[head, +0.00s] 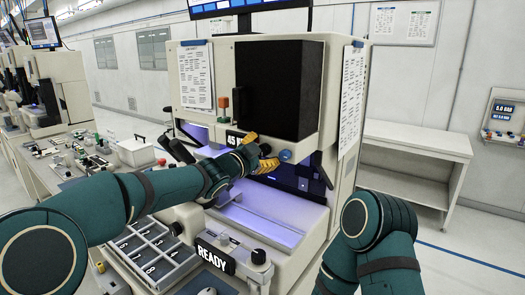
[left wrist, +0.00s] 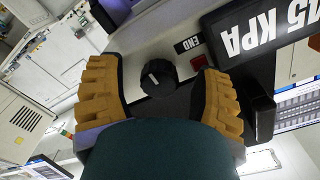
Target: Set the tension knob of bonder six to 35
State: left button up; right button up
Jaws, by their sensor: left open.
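The bonder (head: 275,200) stands in front of me, a pale machine with a black panel; no number six is readable on it. In the left wrist view a round black knob (left wrist: 155,77) with a white pointer mark sits on its pale face. I cannot read a scale around it. My left gripper (head: 262,152) is at the machine front with yellow fingers apart. In the left wrist view the open fingers (left wrist: 158,90) stand on either side of the knob, with gaps.
A READY display (head: 215,257) and a compartment tray (head: 155,250) are at the front. A pale side table (head: 415,140) stands at the right. My right arm is at the lower right.

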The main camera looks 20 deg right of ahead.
pick_arm(q)
grip_shut()
dwell(0.4)
jog(key=n+p, duration=0.2)
jog(key=shift+n, duration=0.3)
jog(key=n+p, duration=0.2)
jog(key=n, duration=0.1)
jog(key=shift+n+p, duration=0.3)
jog(key=n, duration=0.2)
jog(key=shift+f+n+p, duration=0.15)
jog(key=shift+n+p, duration=0.15)
jog(key=shift+p, duration=0.1)
jog(key=shift+s+f+n, duration=0.1)
jog(key=shift+n, duration=1.7)
jog(key=shift+d, duration=0.1)
